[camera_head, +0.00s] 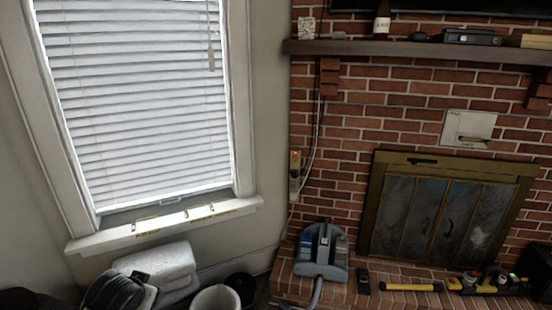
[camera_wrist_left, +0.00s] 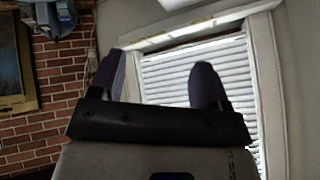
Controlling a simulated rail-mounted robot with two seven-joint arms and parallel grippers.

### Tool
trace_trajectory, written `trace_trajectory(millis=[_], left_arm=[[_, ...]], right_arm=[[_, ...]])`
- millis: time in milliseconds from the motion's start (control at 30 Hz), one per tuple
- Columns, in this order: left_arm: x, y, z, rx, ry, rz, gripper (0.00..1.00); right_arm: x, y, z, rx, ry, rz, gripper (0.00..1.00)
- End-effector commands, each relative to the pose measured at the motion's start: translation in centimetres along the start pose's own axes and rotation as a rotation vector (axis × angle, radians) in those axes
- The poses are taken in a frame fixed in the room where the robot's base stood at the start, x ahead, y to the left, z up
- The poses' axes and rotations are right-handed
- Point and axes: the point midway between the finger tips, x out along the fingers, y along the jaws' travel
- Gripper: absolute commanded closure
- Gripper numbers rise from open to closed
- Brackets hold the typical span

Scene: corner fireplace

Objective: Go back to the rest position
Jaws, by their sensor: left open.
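My left gripper (camera_wrist_left: 160,72) shows in the left wrist view, with its two dark fingers spread apart and nothing between them. The window blinds (camera_wrist_left: 205,85) are behind the fingers in that view, which looks upside down. Neither gripper shows in the head view, and my right gripper is in no frame.
In the head view, the window sill (camera_head: 165,227) is at left and the mantel (camera_head: 410,50) at upper right. A grey-blue machine (camera_head: 322,252) stands on the brick hearth beside the fireplace doors (camera_head: 440,215). A white bin (camera_head: 216,298) and folded white cloth (camera_head: 158,262) are below the sill.

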Motion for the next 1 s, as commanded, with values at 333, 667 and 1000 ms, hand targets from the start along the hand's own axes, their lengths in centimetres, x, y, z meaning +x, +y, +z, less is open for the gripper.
trace_trajectory(millis=[333, 667, 1000], left_arm=[[-8.2, 8.2, 5.6, 0.203, 0.294, 0.001, 0.30], [-10.2, 13.5, 21.1, 0.047, 0.119, 0.147, 0.30], [-10.6, 17.6, 34.5, -0.011, -0.195, 0.252, 0.30]], right_arm=[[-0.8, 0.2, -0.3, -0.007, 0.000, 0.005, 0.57], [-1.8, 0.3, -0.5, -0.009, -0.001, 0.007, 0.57], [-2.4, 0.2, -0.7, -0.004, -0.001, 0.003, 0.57]])
